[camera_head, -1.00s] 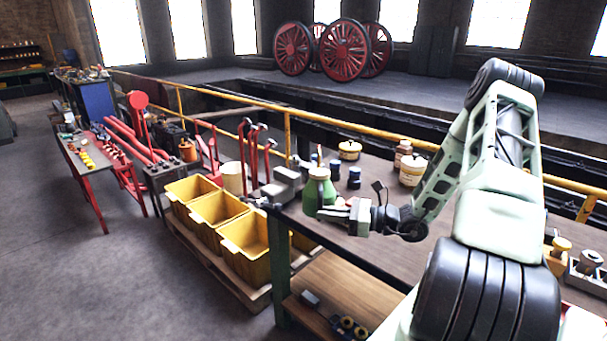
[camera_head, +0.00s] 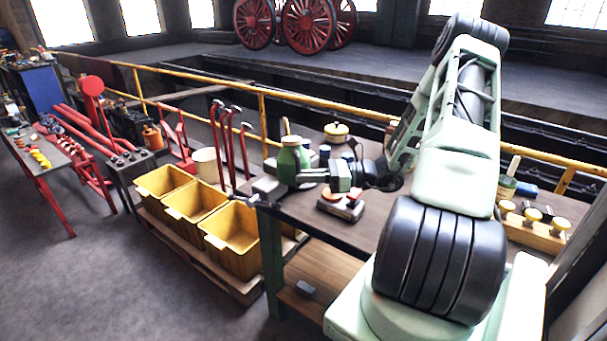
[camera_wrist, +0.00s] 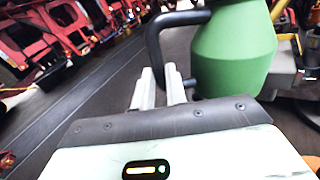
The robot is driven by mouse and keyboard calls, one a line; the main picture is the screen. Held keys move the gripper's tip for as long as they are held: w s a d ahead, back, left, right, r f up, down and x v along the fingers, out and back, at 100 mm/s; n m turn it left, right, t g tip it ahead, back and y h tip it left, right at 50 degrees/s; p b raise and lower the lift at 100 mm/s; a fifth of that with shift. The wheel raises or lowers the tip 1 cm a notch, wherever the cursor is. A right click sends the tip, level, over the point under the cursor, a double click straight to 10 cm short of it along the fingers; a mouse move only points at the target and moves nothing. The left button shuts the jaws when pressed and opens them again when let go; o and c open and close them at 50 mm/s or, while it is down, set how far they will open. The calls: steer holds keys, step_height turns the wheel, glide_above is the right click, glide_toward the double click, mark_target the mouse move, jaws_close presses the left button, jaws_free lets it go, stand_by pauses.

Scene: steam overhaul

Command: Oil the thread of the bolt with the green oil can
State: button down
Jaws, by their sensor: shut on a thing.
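The can appears held above the bench, covering part of the grey vise (camera_head: 266,187). I cannot make out the bolt or its thread.
Yellow bins (camera_head: 233,238) stand on a pallet left of the bench. Red levers (camera_head: 229,140) rise behind them. A yellow railing (camera_head: 262,115) runs behind the bench.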

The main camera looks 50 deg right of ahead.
steer(key=shift+s+a+r+m+g+p, duration=0.15)
steer(key=shift+r+m+g+p, duration=0.1)
steer(key=shift+r+m+p, duration=0.8)
steer(key=shift+s+a+r+m+g+p, duration=0.1)
steer(key=shift+r+m+g+p, duration=0.15)
steer(key=shift+r+m+p, duration=0.8)
steer(key=shift+s+d+r+p, duration=0.15)
steer(key=shift+d+p, duration=0.1)
steer(key=shift+p, duration=0.6)
steer(key=shift+w+d+r+m+p, duration=0.15)
steer(key=shift+r+p, duration=0.35)
steer(key=shift+p, duration=0.3)
steer(key=shift+w+r+m+p, duration=0.1)
steer(key=shift+r+m+p, duration=0.1)
steer(key=shift+r+p, duration=0.45)
steer(key=shift+w+d+r+m+p, duration=0.15)
steer(key=shift+r+p, duration=0.15)
steer(key=shift+p, duration=0.7)
steer(key=shift+r+p, duration=0.35)
steer(key=shift+p, duration=0.15)
steer(key=shift+w+d+r, duration=0.1)
steer(key=shift+s+a+f+b, duration=0.15)
steer(key=shift+f+b, duration=0.3)
steer(key=shift+f, duration=0.1)
steer(key=shift+s+a+f+b, duration=0.1)
steer(key=shift+f+b, duration=0.3)
steer(key=shift+f, duration=0.1)
